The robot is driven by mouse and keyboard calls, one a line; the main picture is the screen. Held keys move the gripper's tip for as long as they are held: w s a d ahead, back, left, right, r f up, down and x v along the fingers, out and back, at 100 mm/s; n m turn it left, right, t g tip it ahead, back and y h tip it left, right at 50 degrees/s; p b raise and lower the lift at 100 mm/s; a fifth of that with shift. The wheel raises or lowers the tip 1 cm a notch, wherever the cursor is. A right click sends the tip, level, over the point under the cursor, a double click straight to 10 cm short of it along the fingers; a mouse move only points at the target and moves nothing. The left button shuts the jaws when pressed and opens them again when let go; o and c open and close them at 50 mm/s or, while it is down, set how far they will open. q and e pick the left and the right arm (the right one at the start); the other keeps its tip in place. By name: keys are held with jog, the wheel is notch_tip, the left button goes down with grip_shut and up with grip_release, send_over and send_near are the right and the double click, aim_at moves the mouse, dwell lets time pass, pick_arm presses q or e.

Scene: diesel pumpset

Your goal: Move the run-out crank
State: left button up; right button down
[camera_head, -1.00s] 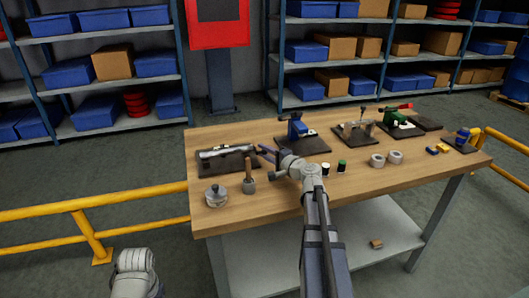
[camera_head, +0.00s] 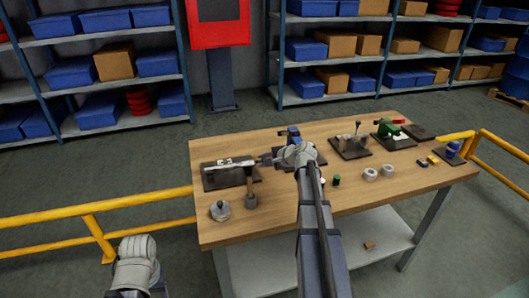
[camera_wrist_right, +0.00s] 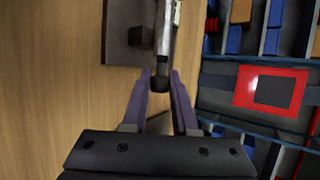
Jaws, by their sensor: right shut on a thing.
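The run-out crank appears as a silver rod with a dark end (camera_wrist_right: 162,45) in the right wrist view. In the head view a silver bar (camera_head: 232,163) lies over a dark base plate (camera_head: 212,182) at the table's left end. My right gripper (camera_wrist_right: 160,85) is shut on the rod's dark end, which sits between its two fingers. In the head view the right gripper (camera_head: 267,160) reaches left to the bar's right end, and the contact is too small to make out. Only a pale link of my left arm shows at the bottom left; its gripper is out of view.
A wooden-handled tool (camera_head: 250,184) stands close in front of the plate, beside a round metal lid (camera_head: 220,210). A blue vise (camera_head: 293,136), several rings and small parts stand farther right. Yellow rails (camera_head: 60,227) flank the table.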

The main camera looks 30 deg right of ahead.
jog(key=g+p, duration=0.1)
jog(key=p, duration=0.1)
jog(key=w+r+g+p, duration=0.1)
jog(key=g, duration=0.1)
jog(key=w+m+g+p, duration=0.1)
jog(key=p, duration=0.1)
jog(key=shift+d+r+y+p, duration=0.25)
jog(key=shift+r+y+p, duration=0.05)
jog(key=shift+r, duration=0.05)
jog(key=shift+w+g+p, duration=0.1)
jog(key=shift+g+p, duration=0.25)
jog(key=shift+g, duration=0.25)
jog(key=shift+w+d+m+g+y+p, duration=0.1)
jog(key=shift+w+m+g+y+p, duration=0.15)
jog(key=shift+g, duration=0.3)
jog(key=shift+w+m+g+y+p, duration=0.1)
jog(key=shift+g+p, duration=0.2)
jog(key=shift+g, duration=0.25)
jog(key=shift+w+g+y, duration=0.2)
jog(key=shift+g+y, duration=0.05)
jog(key=shift+g, duration=0.65)
jog(key=c, duration=0.7)
grip_release()
jog(key=shift+f+m, duration=0.1)
jog(key=shift+m, duration=0.15)
jog(key=shift+c, duration=0.2)
jog(key=shift+o, duration=0.3)
